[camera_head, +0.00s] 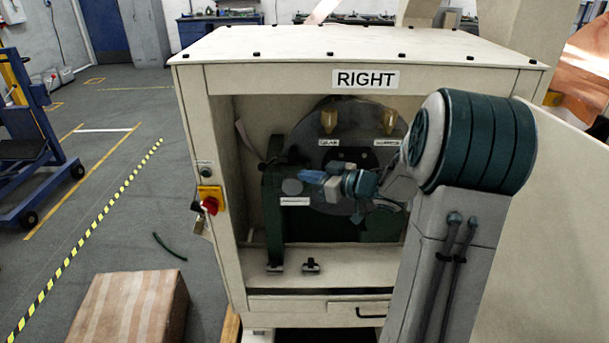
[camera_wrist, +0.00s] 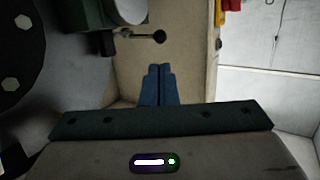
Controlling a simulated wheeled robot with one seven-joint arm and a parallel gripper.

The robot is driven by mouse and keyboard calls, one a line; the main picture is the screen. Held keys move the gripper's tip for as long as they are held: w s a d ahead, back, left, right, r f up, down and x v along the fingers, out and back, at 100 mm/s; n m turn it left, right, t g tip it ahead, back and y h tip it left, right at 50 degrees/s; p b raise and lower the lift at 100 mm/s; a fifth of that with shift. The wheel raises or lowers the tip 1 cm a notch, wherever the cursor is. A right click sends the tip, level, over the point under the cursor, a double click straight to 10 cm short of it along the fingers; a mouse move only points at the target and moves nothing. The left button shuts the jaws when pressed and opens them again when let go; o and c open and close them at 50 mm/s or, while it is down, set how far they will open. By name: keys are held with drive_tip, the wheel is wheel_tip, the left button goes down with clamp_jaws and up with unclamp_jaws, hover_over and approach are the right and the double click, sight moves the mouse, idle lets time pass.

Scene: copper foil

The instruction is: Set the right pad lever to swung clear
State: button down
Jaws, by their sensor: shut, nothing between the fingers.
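The cabinet marked RIGHT (camera_head: 365,79) stands open at the front, with a dark green stand and a large round dark disc inside. A short lever with a black ball knob (camera_wrist: 159,37) juts from a grey rounded part in the wrist view. I take it for the pad lever; in the head view it is too small and dark to make out its setting. My gripper (camera_head: 306,176) is inside the opening, in front of the disc. Its blue fingers (camera_wrist: 157,72) are shut and empty in the wrist view. The knob lies just beyond the fingertips there, apart from them.
Two brass-coloured parts (camera_head: 328,121) sit on the disc above small labels. A red and yellow switch (camera_head: 209,203) is on the left front post. An open door panel (camera_head: 540,210) is at the right. A striped box (camera_head: 130,308) stands on the floor at front left.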

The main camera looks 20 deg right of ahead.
drive_tip(key=x, duration=1.1)
drive_tip(key=shift+w, duration=0.15)
drive_tip(key=shift+a, duration=0.1)
